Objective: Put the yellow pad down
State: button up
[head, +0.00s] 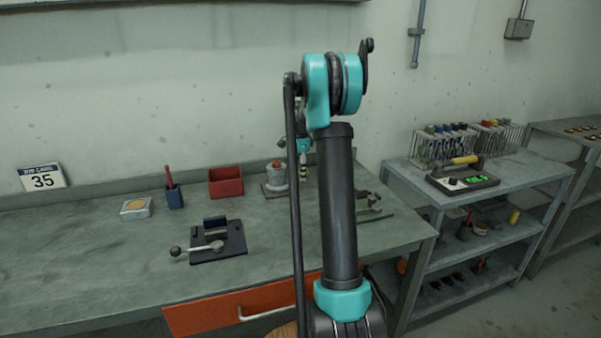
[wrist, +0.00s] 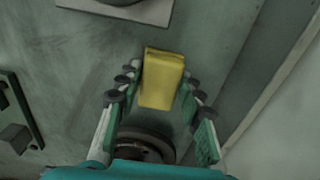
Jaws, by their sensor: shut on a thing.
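The yellow pad (wrist: 162,72) is a small block with rounded edges. In the wrist view it sits between the two fingers of my gripper (wrist: 160,88), which is shut on it. The grey bench top lies behind the pad; I cannot tell whether the pad touches it. In the head view my gripper (head: 303,146) is at the back of the bench, mostly hidden behind my own arm. I cannot make out the pad clearly there.
On the bench (head: 95,270) stand a red bin (head: 226,182), a blue holder (head: 174,196), a pale box with a yellowish top (head: 136,208) and a dark clamp fixture (head: 218,242). A round-topped part on a plate (head: 276,178) is just left of my gripper. The bench's left front is clear.

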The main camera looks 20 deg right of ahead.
jog(key=shift+s+f, duration=0.2)
jog(key=shift+f, duration=0.2)
grip_shut()
jog(key=o, duration=1)
grip_release()
jog(key=o, duration=0.3)
jog(key=shift+w+f, duration=0.15)
jog(key=shift+w, duration=0.05)
notch_tip(320, 180, up, 13)
jog(key=shift+r, duration=0.2)
